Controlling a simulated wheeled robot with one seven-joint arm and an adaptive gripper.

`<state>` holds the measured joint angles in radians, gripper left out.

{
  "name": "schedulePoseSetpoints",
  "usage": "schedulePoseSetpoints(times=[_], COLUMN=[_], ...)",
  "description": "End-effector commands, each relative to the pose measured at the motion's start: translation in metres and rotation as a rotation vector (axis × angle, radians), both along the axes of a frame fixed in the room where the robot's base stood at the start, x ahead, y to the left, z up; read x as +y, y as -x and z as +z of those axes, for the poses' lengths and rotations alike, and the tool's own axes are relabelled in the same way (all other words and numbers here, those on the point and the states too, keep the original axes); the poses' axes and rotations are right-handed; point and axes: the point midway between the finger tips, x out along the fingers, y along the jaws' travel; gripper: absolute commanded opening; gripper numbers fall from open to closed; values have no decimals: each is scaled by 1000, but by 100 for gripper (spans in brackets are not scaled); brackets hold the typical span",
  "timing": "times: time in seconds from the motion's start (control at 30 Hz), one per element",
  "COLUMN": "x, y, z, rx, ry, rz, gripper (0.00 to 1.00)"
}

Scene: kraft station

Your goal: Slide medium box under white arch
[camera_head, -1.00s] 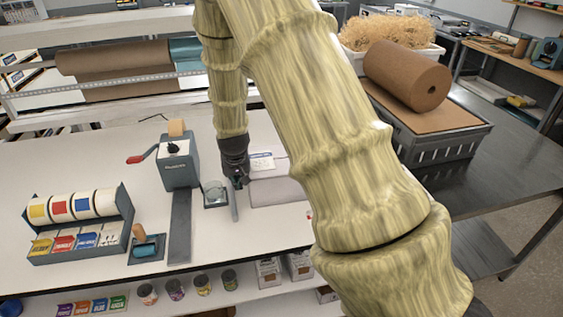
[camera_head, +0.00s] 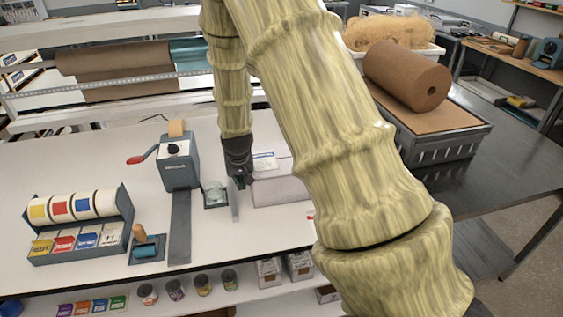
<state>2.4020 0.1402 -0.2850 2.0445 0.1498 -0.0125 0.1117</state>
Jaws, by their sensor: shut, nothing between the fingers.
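A pale grey-white box (camera_head: 281,191) with a label on its top stands on the white table, partly hidden behind my arm. It is the likeliest medium box. My gripper (camera_head: 240,182) is shut and empty, pointing down close beside the box's left side. I cannot tell whether it touches the box. I cannot pick out a white arch for certain; my arm covers the area to the right of the box.
A grey tape dispenser (camera_head: 178,165) and a small dish with a glass (camera_head: 215,195) stand left of my gripper. A label-roll rack (camera_head: 85,225) is at the left. A brown paper roll (camera_head: 407,76) lies on a grey crate (camera_head: 440,148) at the right.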

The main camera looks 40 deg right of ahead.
Motion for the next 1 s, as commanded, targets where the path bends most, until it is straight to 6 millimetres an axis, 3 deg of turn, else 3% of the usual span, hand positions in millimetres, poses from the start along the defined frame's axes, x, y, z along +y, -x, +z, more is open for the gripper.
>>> schedulePoseSetpoints(times=[0.43,1.0], x=[-16,-21], y=[10,12], z=[0,0], rx=[0,0], ry=[0,0], rz=[-1,-1], gripper=[0,0])
